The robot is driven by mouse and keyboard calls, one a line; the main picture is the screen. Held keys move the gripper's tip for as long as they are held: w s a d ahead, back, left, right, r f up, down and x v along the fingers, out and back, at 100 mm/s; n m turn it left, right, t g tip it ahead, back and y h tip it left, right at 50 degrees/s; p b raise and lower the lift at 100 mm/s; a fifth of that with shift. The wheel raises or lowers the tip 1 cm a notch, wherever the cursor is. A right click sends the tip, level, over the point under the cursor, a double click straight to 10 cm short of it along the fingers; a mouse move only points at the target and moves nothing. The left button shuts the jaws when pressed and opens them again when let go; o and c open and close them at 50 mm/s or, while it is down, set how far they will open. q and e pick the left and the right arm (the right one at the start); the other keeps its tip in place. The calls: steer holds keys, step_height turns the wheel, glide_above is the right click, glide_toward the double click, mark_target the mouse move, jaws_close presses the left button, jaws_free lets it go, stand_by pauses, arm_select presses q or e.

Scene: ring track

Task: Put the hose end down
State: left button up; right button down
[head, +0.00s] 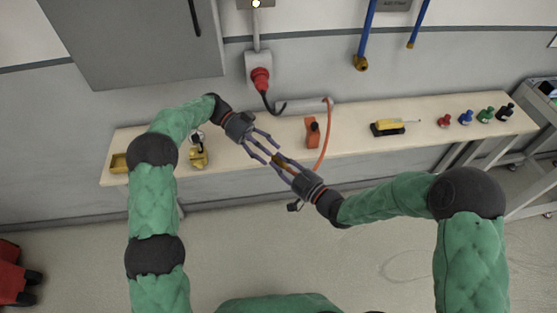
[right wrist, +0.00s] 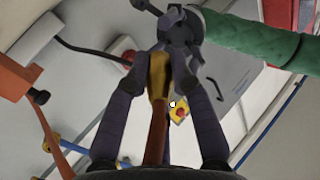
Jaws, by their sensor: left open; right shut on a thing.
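The hose end (head: 281,161) is a brass-coloured fitting on an orange hose (head: 325,135). My right gripper (head: 279,163) is shut on it and holds it in front of the workbench (head: 355,141). In the right wrist view the fitting (right wrist: 158,75) sits between the fingers, with the hose (right wrist: 157,125) running back toward the camera. My left gripper (head: 269,152) is open, its fingers pointing at the right gripper, very close to the hose end. In the right wrist view the left gripper (right wrist: 178,35) is just beyond the fitting; I cannot tell whether they touch.
The bench holds an orange block (head: 312,133), a yellow tool (head: 388,127), a yellow tray (head: 119,162), a yellow fitting (head: 198,157) and several coloured knobs (head: 465,118). A red plug (head: 260,79) and blue pipes (head: 366,30) are on the wall. Bench top between orange block and yellow tool is clear.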

mark_target(274, 157)
arm_select(q)
steer(key=shift+x, duration=2.65)
steer(key=shift+w+f, duration=0.1)
jaws_close()
jaws_free()
steer(key=shift+a, duration=0.1)
steer(key=v, duration=1.2)
